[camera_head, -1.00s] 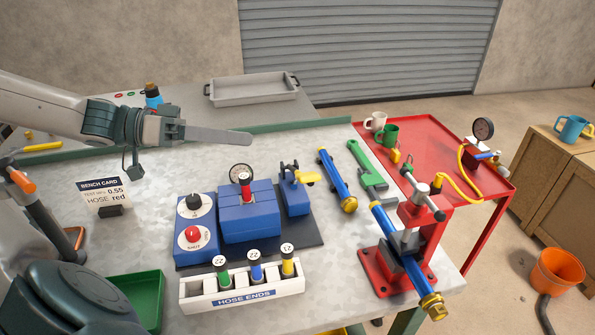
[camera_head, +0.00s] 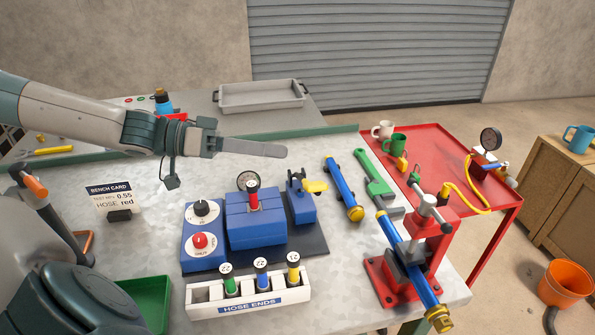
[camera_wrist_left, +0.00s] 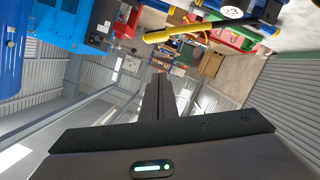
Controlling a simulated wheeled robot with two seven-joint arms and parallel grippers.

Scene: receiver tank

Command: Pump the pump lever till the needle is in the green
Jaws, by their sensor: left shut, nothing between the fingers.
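A small blue unit (camera_head: 301,207) with a yellow lever (camera_head: 316,186) stands on the dark mat on the bench; it looks like the pump, though I cannot be sure. Another gauge (camera_head: 490,139) is on the red cart. My left gripper (camera_head: 283,151) is shut and empty, in the air behind and above the blue unit, apart from the lever. Its shut fingers also show in the left wrist view (camera_wrist_left: 159,85). My right gripper is not visible.
A white hose-end rack (camera_head: 250,299), a blue dial-and-button box (camera_head: 203,235) and a red vise (camera_head: 420,262) with a blue tube are on the bench. A blue tube (camera_head: 340,182) and green wrench (camera_head: 374,178) lie right of the unit. A bench card (camera_head: 110,198) stands left.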

